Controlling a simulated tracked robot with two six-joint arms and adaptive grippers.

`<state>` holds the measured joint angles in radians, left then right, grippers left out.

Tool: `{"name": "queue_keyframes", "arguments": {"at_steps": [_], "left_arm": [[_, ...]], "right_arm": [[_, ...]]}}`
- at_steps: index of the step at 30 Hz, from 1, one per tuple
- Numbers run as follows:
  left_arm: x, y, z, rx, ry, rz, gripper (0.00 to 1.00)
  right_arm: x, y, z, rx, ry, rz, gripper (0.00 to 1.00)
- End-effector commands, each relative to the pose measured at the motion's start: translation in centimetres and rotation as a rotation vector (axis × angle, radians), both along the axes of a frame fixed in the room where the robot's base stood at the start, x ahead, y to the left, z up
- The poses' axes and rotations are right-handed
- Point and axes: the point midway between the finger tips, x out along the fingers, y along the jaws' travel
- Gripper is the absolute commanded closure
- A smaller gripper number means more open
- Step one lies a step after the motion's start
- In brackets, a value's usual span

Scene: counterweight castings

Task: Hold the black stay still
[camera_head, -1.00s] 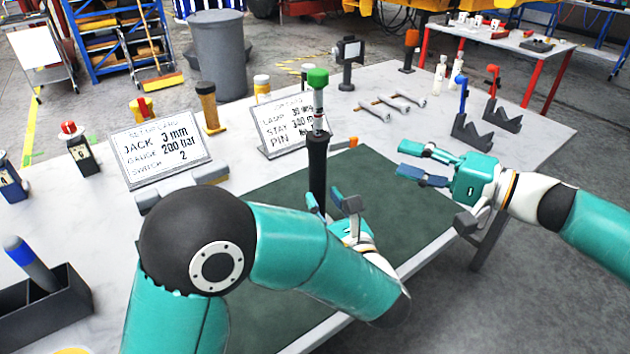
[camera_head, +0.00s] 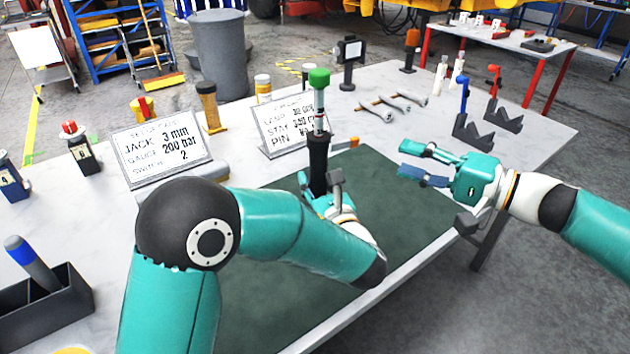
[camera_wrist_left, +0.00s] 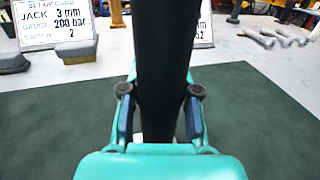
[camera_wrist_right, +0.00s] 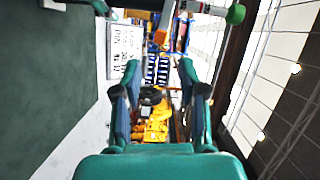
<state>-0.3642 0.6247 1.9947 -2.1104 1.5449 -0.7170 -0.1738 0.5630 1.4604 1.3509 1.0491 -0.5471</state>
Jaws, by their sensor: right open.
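The black stay (camera_head: 318,165) stands upright at the mat's back edge, with a pale neck and a green cap (camera_head: 318,77). My left gripper (camera_head: 319,185) is at its lower part, one finger on each side. In the left wrist view the stay (camera_wrist_left: 162,60) rises between the fingers (camera_wrist_left: 160,112); whether both pads touch it cannot be made out. The stay's foot is hidden by my left gripper. My right gripper (camera_head: 425,165) is open and empty above the mat's right side. The green cap also shows in the right wrist view (camera_wrist_right: 235,14).
The green mat (camera_head: 400,215) is otherwise clear. Two printed cards (camera_head: 163,147) (camera_head: 285,125) stand behind it. Wrenches (camera_head: 392,104) and V-shaped blocks (camera_head: 472,133) lie at the back right. A dark bin (camera_head: 45,305) stands at the left.

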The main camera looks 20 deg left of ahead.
Motion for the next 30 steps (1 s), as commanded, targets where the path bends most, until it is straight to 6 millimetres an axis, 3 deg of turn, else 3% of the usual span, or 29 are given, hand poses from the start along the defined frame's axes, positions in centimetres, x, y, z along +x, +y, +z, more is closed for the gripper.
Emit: {"name": "queue_keyframes", "arguments": {"at_steps": [12,20,26,29,30], "left_arm": [[0.0,0.0,-0.1,-0.001,0.002,0.0,1.0],[-0.1,0.0,-0.1,-0.001,0.002,0.0,1.0],[0.0,0.0,-0.1,-0.001,0.002,0.0,1.0],[0.0,0.0,-0.1,-0.001,0.002,-0.001,1.0],[0.0,0.0,-0.1,-0.001,0.001,-0.001,1.0]], "right_arm": [[0.0,0.0,0.0,0.0,0.0,0.0,0.58],[0.6,-0.2,-0.5,-0.04,-0.088,-0.023,1.0],[2.4,-1.5,-3.0,-0.285,-0.393,-0.11,1.0],[2.1,-2.1,-2.0,-0.464,-0.639,-0.135,1.0],[1.5,-2.2,-0.8,-0.536,-0.752,-0.14,1.0]]}}
